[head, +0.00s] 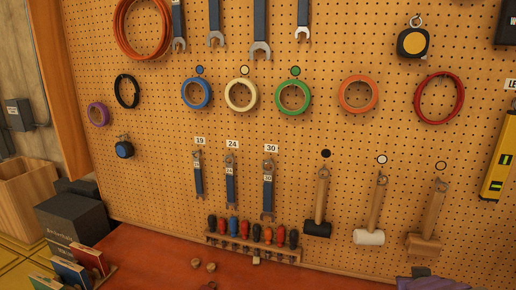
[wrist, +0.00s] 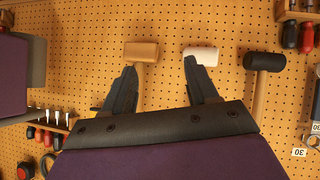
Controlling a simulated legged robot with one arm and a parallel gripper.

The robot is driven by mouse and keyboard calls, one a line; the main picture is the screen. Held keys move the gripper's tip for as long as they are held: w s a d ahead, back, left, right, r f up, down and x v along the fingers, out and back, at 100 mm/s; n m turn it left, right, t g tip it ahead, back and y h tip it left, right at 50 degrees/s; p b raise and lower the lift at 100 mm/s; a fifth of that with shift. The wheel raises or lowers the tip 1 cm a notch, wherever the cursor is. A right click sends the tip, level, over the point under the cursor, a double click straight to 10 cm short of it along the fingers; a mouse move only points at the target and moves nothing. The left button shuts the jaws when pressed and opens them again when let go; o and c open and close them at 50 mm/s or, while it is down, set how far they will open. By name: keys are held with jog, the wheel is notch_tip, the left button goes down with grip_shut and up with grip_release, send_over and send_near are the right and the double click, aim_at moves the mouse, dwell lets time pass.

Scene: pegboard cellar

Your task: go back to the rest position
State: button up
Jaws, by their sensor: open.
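My gripper (wrist: 160,66) shows in the wrist view with its two dark fingers apart and nothing between them. It faces the pegboard (head: 330,130), where three mallets hang. In the wrist view, which looks upside down, the wooden mallet (wrist: 142,50) is behind the left finger and the white mallet (wrist: 202,54) is just beyond the right fingertip. The black mallet (wrist: 265,62) is further right. I cannot tell whether a finger touches any mallet. In the head view, only a purple part of my arm shows at the bottom right edge.
A screwdriver rack (head: 253,248) and three labelled wrenches (head: 230,185) hang left of the mallets. Tape rolls (head: 294,97) hang above, and a yellow level (head: 499,160) is at the far right. The red bench top (head: 160,262) is mostly clear; a dark box (head: 72,220) stands left.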

jog(key=s+a+f+n+g+y, duration=0.1)
jog(key=s+a+g, duration=0.4)
jog(key=s+a, duration=0.6)
jog(key=s+a+f+n+g+y, duration=0.1)
jog(key=s+a+f+g+y, duration=0.3)
jog(key=s+a, duration=0.7)
jog(key=s+g, duration=0.2)
jog(key=s, duration=0.2)
jog(key=shift+a+n+y, duration=0.3)
jog(key=shift+a+n, duration=0.05)
jog(key=shift+n, duration=0.05)
